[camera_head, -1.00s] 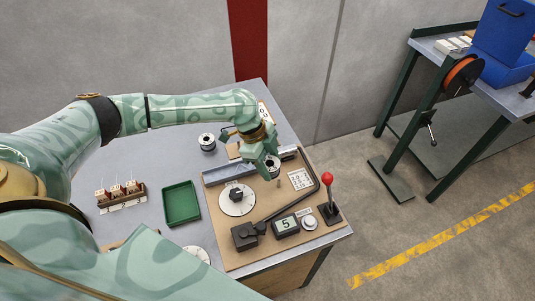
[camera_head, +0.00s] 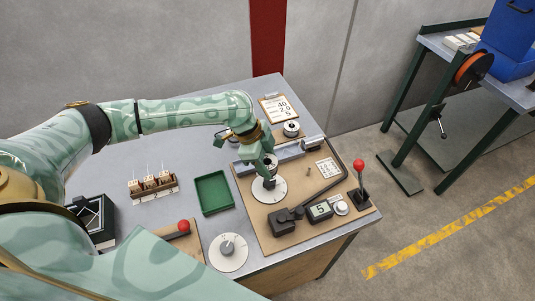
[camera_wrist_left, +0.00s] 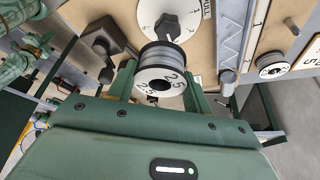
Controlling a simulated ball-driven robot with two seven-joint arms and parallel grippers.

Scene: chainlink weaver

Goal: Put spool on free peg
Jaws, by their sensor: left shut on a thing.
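In the left wrist view the spool sits between the two green fingers. In the head view it is over or just behind the white dial (camera_head: 270,194) on the brown board; its exact height is hard to tell. Another spool (camera_head: 291,129) stands behind the metal rail. My right gripper is out of view.
The board also carries a bent black lever arm (camera_head: 318,190), a display reading 5 (camera_head: 320,209) and a red-knobbed lever (camera_head: 359,166). A green tray (camera_head: 213,193) and a small wooden rack (camera_head: 153,186) stand to the left. A clipboard (camera_head: 280,107) lies at the back.

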